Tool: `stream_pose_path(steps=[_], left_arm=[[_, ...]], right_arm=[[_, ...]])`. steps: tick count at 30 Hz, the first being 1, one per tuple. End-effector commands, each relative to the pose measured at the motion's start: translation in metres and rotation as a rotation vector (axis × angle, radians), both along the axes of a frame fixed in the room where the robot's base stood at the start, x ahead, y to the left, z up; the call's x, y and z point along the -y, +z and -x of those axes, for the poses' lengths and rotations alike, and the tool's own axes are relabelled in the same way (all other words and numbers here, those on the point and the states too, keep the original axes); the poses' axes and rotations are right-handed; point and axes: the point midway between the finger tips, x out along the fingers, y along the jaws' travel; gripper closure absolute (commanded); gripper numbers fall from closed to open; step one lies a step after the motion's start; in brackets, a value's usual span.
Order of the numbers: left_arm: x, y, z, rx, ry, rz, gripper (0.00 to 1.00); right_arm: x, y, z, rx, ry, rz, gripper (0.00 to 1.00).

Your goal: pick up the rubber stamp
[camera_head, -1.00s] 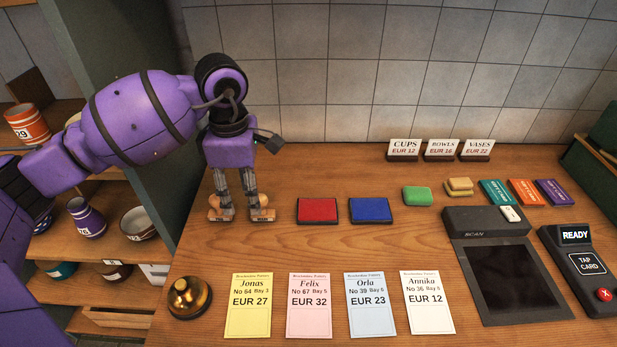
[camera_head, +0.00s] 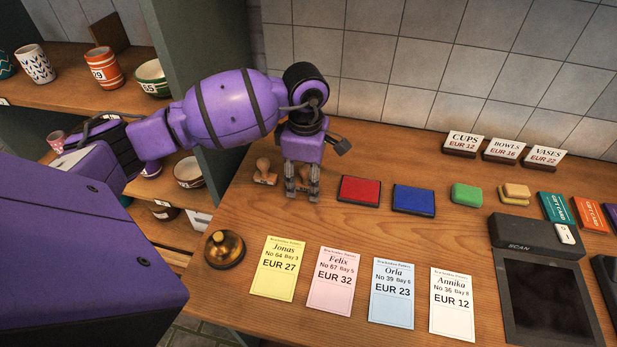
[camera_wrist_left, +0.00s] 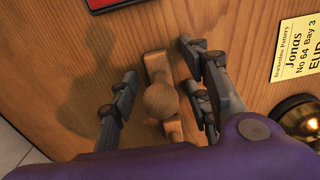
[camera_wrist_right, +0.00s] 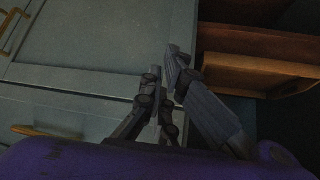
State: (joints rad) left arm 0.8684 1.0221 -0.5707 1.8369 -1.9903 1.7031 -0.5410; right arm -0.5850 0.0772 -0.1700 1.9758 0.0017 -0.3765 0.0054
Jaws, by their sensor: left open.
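A wooden rubber stamp with a round knob (camera_wrist_left: 160,100) stands on the counter between the open fingers of my left gripper (camera_wrist_left: 163,82) in the left wrist view. No finger clearly touches it. In the head view my left gripper (camera_head: 302,190) points down over this stamp, and the fingers hide most of it. A second wooden stamp (camera_head: 264,172) stands just left of the gripper, apart from it. My right gripper (camera_wrist_right: 164,85) shows only in the right wrist view, with its fingertips together and nothing visible between them.
A red ink pad (camera_head: 359,190) and a blue ink pad (camera_head: 413,200) lie to the right. A brass bell (camera_head: 224,249) and several paper tickets, such as the yellow one (camera_head: 277,268), lie in front. Shelves with pottery stand left; cabinet fronts (camera_wrist_right: 80,60) face my right gripper.

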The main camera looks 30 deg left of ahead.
Motion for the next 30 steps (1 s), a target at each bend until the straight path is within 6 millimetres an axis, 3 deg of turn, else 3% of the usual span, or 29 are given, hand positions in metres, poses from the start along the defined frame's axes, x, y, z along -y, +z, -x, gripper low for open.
stream_pose_path(steps=[6,16,25,30], left_arm=[[0.000,0.000,-0.001,0.002,0.000,-0.001,0.57],[0.000,0.000,-0.001,0.002,0.000,-0.001,1.00],[0.000,0.002,-0.001,0.003,0.000,-0.001,1.00],[-0.001,0.013,-0.002,0.006,0.000,-0.002,1.00]], right_arm=[[0.001,-0.001,0.002,-0.004,0.004,0.003,1.00],[0.004,-0.001,0.002,-0.004,0.008,0.009,1.00],[0.004,-0.001,0.002,-0.003,0.006,0.010,1.00],[0.003,-0.002,0.002,-0.003,0.002,0.006,1.00]])
